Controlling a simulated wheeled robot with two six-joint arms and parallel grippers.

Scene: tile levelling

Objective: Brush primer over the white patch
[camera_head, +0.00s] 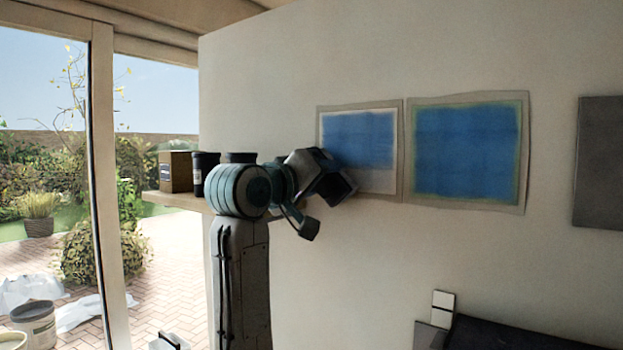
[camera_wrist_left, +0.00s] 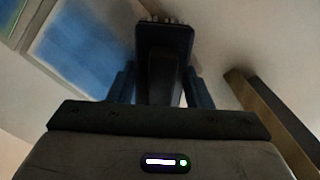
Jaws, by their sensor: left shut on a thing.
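The white patch (camera_head: 375,182) is the left of two square panels on the wall. Blue primer (camera_head: 368,138) covers its upper part, and a pale band shows along the bottom. My left gripper (camera_head: 325,180) is in front of its lower left corner and hides part of it. In the left wrist view, the gripper (camera_wrist_left: 160,84) is shut on a dark brush-like tool (camera_wrist_left: 164,42); its bristles are hardly visible. The blue area (camera_wrist_left: 82,48) shows to the upper left there. I cannot tell whether the tool touches the wall. My right gripper is out of view.
A second panel (camera_head: 466,150), almost wholly blue, hangs close on the right. A dark grey panel (camera_head: 600,160) is farther right. A shelf (camera_head: 178,199) with a brown box (camera_head: 176,171) and a dark can (camera_head: 204,174) stands left of my arm.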

